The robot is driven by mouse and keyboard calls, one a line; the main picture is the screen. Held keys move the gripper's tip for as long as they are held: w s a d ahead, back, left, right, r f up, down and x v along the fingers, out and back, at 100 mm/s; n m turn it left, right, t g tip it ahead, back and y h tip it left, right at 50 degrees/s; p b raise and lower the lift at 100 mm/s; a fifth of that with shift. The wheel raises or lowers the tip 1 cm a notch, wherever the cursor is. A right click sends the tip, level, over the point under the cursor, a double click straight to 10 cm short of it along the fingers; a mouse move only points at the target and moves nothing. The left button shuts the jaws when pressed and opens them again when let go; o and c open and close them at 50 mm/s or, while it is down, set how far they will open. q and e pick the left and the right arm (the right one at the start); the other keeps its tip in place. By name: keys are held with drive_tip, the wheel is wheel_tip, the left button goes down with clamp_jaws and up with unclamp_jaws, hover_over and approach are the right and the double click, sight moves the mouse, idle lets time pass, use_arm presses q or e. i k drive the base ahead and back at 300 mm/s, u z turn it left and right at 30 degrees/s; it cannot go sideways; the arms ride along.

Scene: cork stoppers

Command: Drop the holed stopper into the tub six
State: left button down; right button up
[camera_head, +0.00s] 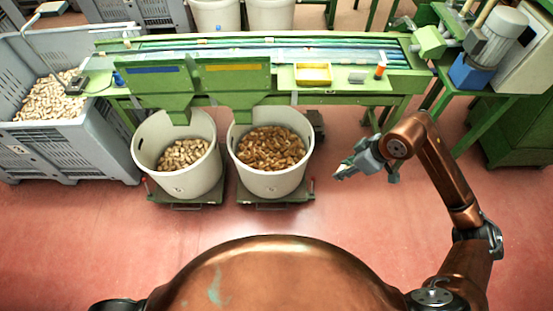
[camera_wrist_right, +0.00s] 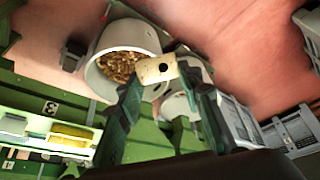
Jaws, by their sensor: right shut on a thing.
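My right gripper (camera_head: 345,171) is in the head view, over the red floor to the right of the two front tubs. In the right wrist view its fingers are shut on a pale stopper (camera_wrist_right: 154,72) with a dark round hole in its face. The right front tub (camera_head: 268,183) holds brown corks. It also shows in the right wrist view (camera_wrist_right: 139,35), beyond the stopper. The left front tub (camera_head: 180,184) holds paler corks. My left gripper is not in view.
A green sorting bench (camera_head: 345,90) with two chutes stands behind and over the tubs. A grey crate (camera_head: 70,150) of corks is at the left. A yellow tray (camera_head: 313,74) sits on the bench. The red floor (camera_head: 345,215) before the tubs is clear.

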sight(274, 168)
drive_tip(key=z, duration=2.85)
drive_tip(key=k, duration=1.6)
drive_tip(key=u, duration=2.25)
drive_tip(key=i, duration=1.7)
drive_tip(key=z, duration=0.05)
